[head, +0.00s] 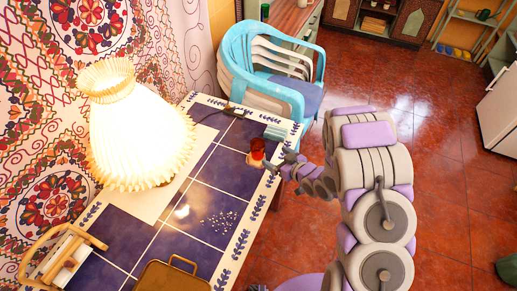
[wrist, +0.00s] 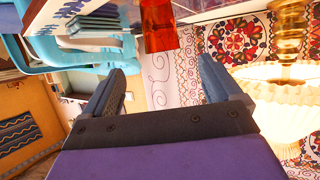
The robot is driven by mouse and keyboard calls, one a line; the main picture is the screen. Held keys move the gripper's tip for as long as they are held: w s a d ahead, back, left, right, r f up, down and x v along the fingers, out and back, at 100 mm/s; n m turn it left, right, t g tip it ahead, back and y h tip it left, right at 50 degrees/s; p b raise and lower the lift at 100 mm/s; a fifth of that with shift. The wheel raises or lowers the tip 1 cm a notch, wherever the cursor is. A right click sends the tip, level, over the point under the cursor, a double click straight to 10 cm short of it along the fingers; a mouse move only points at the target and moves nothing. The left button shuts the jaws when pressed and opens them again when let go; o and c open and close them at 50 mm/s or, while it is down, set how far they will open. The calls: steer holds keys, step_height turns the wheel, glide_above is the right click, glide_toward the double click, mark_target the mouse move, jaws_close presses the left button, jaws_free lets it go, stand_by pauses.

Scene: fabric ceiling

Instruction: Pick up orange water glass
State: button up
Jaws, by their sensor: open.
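The orange water glass (head: 257,154) stands near the right edge of the blue-tiled table (head: 222,168) in the head view. In the wrist view, which looks upside down, the translucent red-orange glass (wrist: 158,27) is at the top centre, cut off by the frame edge. My gripper (head: 283,158) is just to the right of the glass in the head view. In the wrist view my gripper (wrist: 162,72) has its two dark fingers spread wide with nothing between them. The glass is beyond the fingertips and roughly in line with the gap. My gripper appears apart from it.
A lit pleated lamp (head: 140,135) stands on the table's left side. A small bluish stack (head: 275,133) lies near the table corner behind the glass. Stacked plastic chairs (head: 270,65) stand beyond the table. The red tiled floor (head: 440,160) to the right is open.

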steer(key=b, duration=0.2)
glide_toward(254, 145)
steer(key=x, duration=0.3)
steer(key=shift+w+a+r, duration=0.15)
steer(key=shift+w+a, duration=0.05)
steer(key=shift+w, duration=0.1)
steer(key=shift+f+b+x, duration=0.1)
steer(key=shift+b+x, duration=0.25)
steer(key=shift+x, duration=1.05)
steer(key=shift+f+b+x, duration=0.15)
steer(key=shift+b+x, duration=0.15)
steer(key=shift+x, duration=1.15)
steer(key=shift+s+r, duration=0.1)
steer(key=shift+s, duration=0.05)
steer(key=c, duration=1.1)
